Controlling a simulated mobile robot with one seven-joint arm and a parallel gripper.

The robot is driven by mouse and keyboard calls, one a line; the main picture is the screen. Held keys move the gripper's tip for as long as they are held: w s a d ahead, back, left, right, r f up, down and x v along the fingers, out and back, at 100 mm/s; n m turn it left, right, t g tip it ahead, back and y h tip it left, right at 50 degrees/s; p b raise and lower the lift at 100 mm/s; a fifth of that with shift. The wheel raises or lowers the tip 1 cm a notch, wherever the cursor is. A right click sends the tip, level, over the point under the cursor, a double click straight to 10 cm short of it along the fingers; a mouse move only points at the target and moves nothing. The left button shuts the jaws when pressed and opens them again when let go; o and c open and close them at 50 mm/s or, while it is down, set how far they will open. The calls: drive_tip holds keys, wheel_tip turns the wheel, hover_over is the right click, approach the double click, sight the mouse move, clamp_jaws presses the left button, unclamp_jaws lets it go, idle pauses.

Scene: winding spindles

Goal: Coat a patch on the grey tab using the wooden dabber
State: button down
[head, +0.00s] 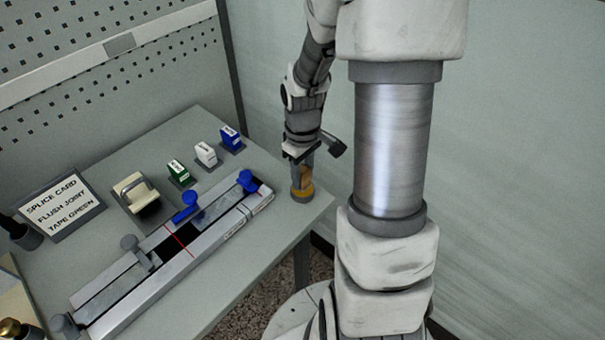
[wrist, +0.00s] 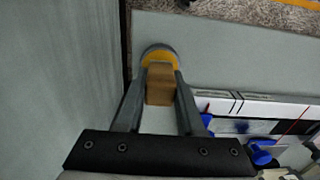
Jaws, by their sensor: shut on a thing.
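My gripper (wrist: 161,76) is shut on the wooden dabber (wrist: 160,90), a tan block between its two fingers in the wrist view. In the head view my gripper (head: 303,165) points down at the table's right corner, with the dabber (head: 305,176) below it. A round grey pot (head: 302,196) with a yellow-orange top is directly under the dabber; it also shows in the wrist view (wrist: 154,50). I cannot tell whether the dabber touches the yellow part. I cannot single out the grey tab; grey strips (head: 207,208) lie in the long metal track.
The track (head: 200,246) has blue knobs (head: 248,182) and grey knobs (head: 130,243). Behind it stand green (head: 178,171), white (head: 206,154) and blue (head: 232,138) blocks, a cream device (head: 137,196) and a sign (head: 62,208). The table's right edge is close to the pot.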

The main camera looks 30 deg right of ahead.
sight(303, 170)
drive_tip(key=shift+f+b, duration=0.35)
drive_tip(key=shift+f, duration=0.2)
idle(1.1)
drive_tip(key=shift+r, duration=0.1)
wheel_tip(303, 170, up, 7)
drive_tip(key=p, duration=0.6)
idle(0.9)
